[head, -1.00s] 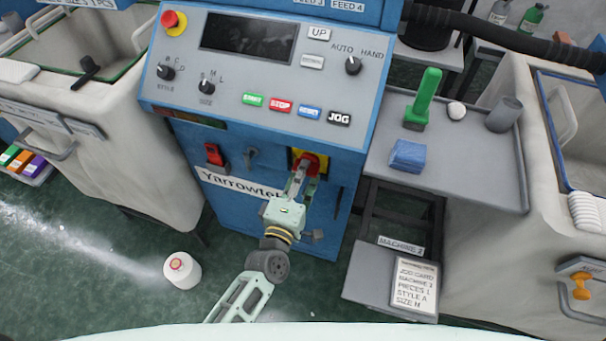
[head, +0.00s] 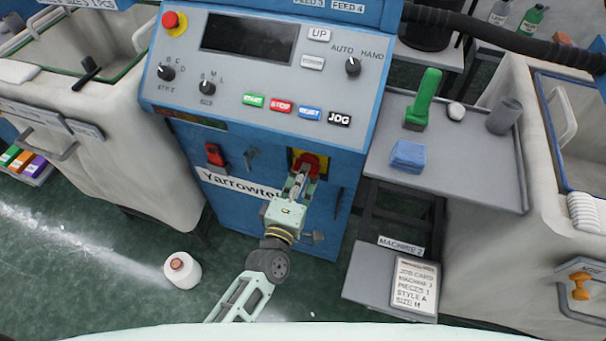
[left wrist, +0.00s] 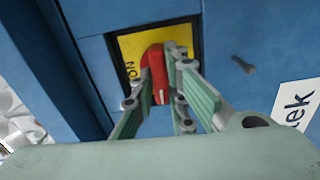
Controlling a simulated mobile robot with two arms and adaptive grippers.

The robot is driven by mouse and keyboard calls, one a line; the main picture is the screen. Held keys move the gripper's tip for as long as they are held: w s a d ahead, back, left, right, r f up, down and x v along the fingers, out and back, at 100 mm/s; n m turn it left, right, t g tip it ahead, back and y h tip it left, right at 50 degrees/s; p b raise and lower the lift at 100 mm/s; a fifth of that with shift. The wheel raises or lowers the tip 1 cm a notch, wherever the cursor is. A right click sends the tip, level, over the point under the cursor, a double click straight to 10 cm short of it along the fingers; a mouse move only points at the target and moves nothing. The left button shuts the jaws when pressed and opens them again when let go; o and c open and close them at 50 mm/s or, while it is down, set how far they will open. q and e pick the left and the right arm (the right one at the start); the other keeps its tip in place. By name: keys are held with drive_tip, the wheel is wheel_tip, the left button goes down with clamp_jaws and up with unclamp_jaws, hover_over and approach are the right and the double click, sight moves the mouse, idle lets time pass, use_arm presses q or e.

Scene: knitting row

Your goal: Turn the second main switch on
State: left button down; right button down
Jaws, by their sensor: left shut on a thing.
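The main switch is a red rotary handle (head: 309,163) on a yellow plate (head: 296,157) on the front of the blue machine. In the left wrist view the red handle (left wrist: 154,72) stands between the two fingers, and "ON" shows on the yellow plate (left wrist: 127,45). Part of the plate is hidden by the fingers. My right gripper is not in view.
The control panel (head: 180,100) with dials and coloured buttons is above the switch. A shelf (head: 460,178) with a green-handled brush (head: 427,92) and blue cloth (head: 408,155) is at right.

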use_arm(q)
drive_tip(key=m+p, duration=0.1)
drive_tip(key=m, duration=0.2)
drive_tip(key=m+p, duration=0.1)
drive_tip(key=m, duration=0.1)
drive_tip(key=shift+m, duration=0.4)
drive_tip(key=m+p, duration=0.1)
drive_tip(key=m, duration=0.4)
drive_tip(key=m+p, duration=0.1)
drive_tip(key=m, duration=0.4)
drive_tip(key=shift+f+m, duration=0.1)
drive_tip(key=shift+m, duration=0.6)
drive_tip(key=c, duration=1.7)
unclamp_jaws()
drive_tip(key=shift+c, duration=0.2)
